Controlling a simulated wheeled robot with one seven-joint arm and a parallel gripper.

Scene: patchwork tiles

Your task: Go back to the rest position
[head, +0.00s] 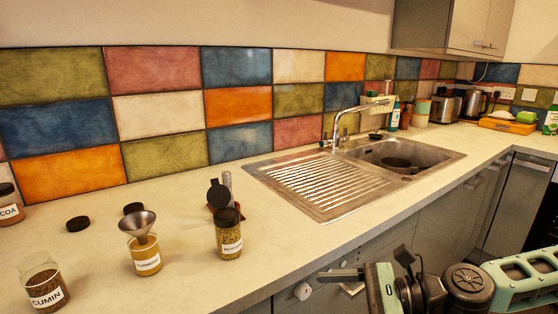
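My gripper (342,279) is at the lower right, in front of the counter's front edge and apart from the jars. It points left from my teal and black arm. Its dark finger shows, but whether it is open or shut is not clear. I see nothing held in it. A jar with a metal funnel in its mouth (138,224) and yellow contents stands on the counter. A labelled cumin jar (45,289) stands to its left, and a lidded jar of green-brown contents (229,236) to its right.
Dark lids (78,224) lie on the counter (200,285), with a dark-lidded object behind the right jar. The steel sink (320,185) holds a dark pan (397,165). A toaster and kettle stand at the far right. The counter's front edge and cabinets are close to my arm.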

